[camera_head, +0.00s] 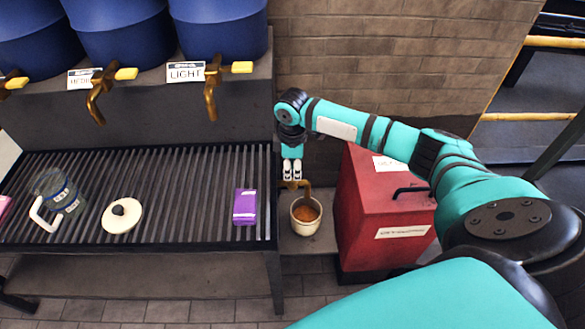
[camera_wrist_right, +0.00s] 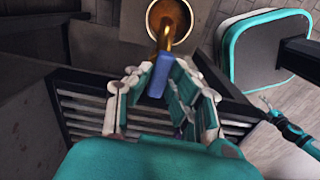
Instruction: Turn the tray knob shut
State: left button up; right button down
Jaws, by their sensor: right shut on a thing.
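The tray (camera_head: 140,162) is a dark slatted grille on legs, with a brass tap (camera_head: 307,188) at its right end. My right gripper (camera_head: 292,178) points down at this tap. In the right wrist view, the tray knob (camera_wrist_right: 160,76) is a blue bar between the fingers of my right gripper (camera_wrist_right: 160,88), which is shut on it. The brass spout (camera_wrist_right: 164,38) extends beyond the knob, over a pale bucket (camera_head: 293,218) with brown contents. I cannot tell whether liquid is flowing. In the head view the fingers hide the knob. My left gripper is not in view.
A glass mug (camera_head: 70,203), a white round lid (camera_head: 122,215) and a purple box (camera_head: 245,207) rest on the tray. A red cabinet (camera_head: 372,222) stands close to the right of the bucket. Blue barrels (camera_head: 220,28) with brass taps stand behind, above the tray.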

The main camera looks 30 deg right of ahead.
jog(key=shift+r+m+p, duration=0.2)
jog(key=shift+m+p, duration=0.1)
jog(key=shift+p, duration=0.3)
jog(key=m+p, duration=0.9)
jog(key=p, duration=0.2)
jog(key=shift+p, duration=0.4)
jog(key=m+p, duration=0.3)
jog(key=shift+m, duration=0.4)
jog(key=shift+f+m+p, duration=0.15)
jog(key=shift+m+p, duration=0.95)
jog(key=shift+m, duration=0.8)
jog(key=c, duration=1.2)
grip_release()
jog(key=shift+c, duration=0.2)
